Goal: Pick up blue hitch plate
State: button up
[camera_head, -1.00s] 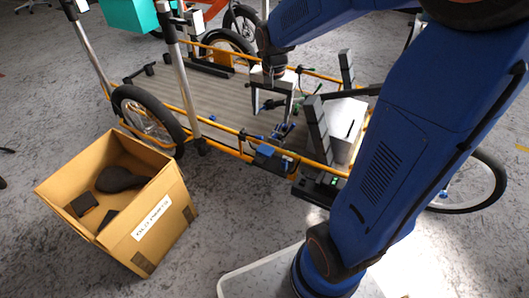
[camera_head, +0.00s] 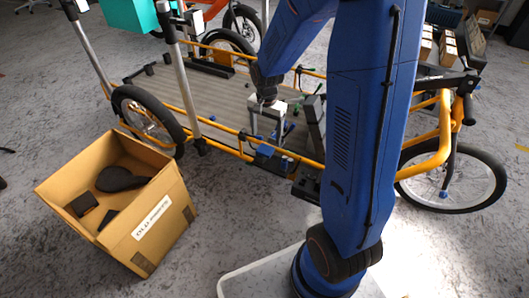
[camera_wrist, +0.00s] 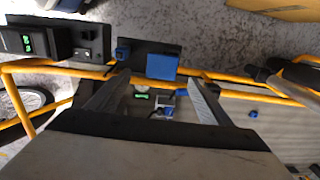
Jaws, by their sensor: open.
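The blue hitch plate (camera_head: 265,151) appears as a small blue piece at the near orange side rail of the cargo bike in the head view. In the wrist view the blue hitch plate (camera_wrist: 162,66) is a flat blue rectangle against a dark panel, at the orange rail. My gripper (camera_head: 265,134) points down above the rail, close to the plate. Its two fingers also show in the wrist view (camera_wrist: 157,80), apart and with nothing held between them. The plate lies just beyond the gap between the fingertips. I cannot tell whether they touch it.
The cargo bike's flat bed (camera_head: 205,92) lies behind the rail. A dark box with a green display (camera_wrist: 32,41) stands left of the plate in the wrist view. An open cardboard box (camera_head: 165,218) with dark parts stands on the floor at the left.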

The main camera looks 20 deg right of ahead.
aim_at(265, 149)
jog(key=shift+w+a+f, duration=0.1)
jog(key=shift+f, duration=1.95)
jog(key=shift+w+a+f, duration=0.1)
jog(key=shift+f, duration=1.95)
jog(key=c, duration=1.2)
